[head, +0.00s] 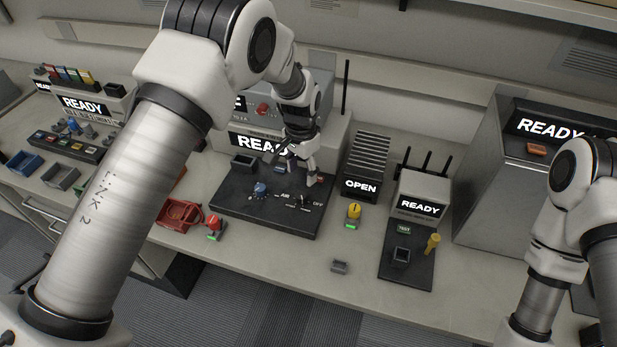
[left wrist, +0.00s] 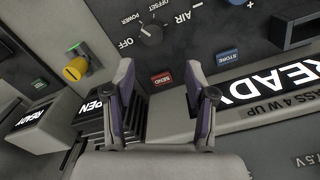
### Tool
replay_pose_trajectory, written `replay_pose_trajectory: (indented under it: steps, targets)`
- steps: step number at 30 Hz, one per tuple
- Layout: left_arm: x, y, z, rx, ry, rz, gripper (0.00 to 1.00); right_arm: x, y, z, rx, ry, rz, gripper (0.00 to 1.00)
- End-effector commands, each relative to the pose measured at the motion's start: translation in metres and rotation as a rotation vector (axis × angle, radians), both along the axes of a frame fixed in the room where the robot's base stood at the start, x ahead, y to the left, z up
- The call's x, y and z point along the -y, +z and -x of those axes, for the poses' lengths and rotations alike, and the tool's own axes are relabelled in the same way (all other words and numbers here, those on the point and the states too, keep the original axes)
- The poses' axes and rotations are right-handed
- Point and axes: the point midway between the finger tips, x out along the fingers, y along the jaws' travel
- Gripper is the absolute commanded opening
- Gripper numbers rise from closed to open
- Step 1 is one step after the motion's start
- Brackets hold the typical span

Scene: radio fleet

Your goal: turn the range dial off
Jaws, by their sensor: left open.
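The black dial (head: 305,201) sits on the dark front panel (head: 245,212) of the grey unit, between the printed words AIR and OFF. In the left wrist view the dial (left wrist: 151,34) has OFF, POWER, OFFSET and AIR printed around it. I cannot tell clearly which word its pointer faces. My left gripper (head: 296,166) is over the back part of this panel, behind the dial and apart from it. In the left wrist view the two fingers of the left gripper (left wrist: 160,72) are spread with nothing between them. The right gripper is out of view.
A red SEND button (left wrist: 161,79) and a blue STORE button (left wrist: 228,56) are near the dial. A blue knob (head: 261,190) stands on the same panel. A yellow knob (head: 354,212) and a READY box (head: 420,191) are to the right. The counter's front strip is mostly clear.

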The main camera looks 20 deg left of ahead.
Motion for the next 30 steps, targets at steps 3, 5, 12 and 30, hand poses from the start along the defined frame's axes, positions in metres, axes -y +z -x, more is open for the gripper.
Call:
replay_pose_trajectory:
  steps: [3, 5, 12, 30]
  targets:
    - [0.0, -0.01, 0.001, -0.002, -0.001, 0.0, 0.56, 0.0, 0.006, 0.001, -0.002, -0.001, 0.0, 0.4]
    - [0.0, -0.021, 0.002, -0.004, -0.001, 0.0, 0.56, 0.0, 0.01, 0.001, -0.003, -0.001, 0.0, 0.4]
    - [0.0, -0.065, 0.002, -0.002, 0.0, -0.001, 0.56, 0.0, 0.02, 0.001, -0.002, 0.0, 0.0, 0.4]
    - [0.0, -0.076, 0.002, 0.0, 0.0, 0.0, 0.0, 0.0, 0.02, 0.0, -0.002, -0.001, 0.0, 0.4]
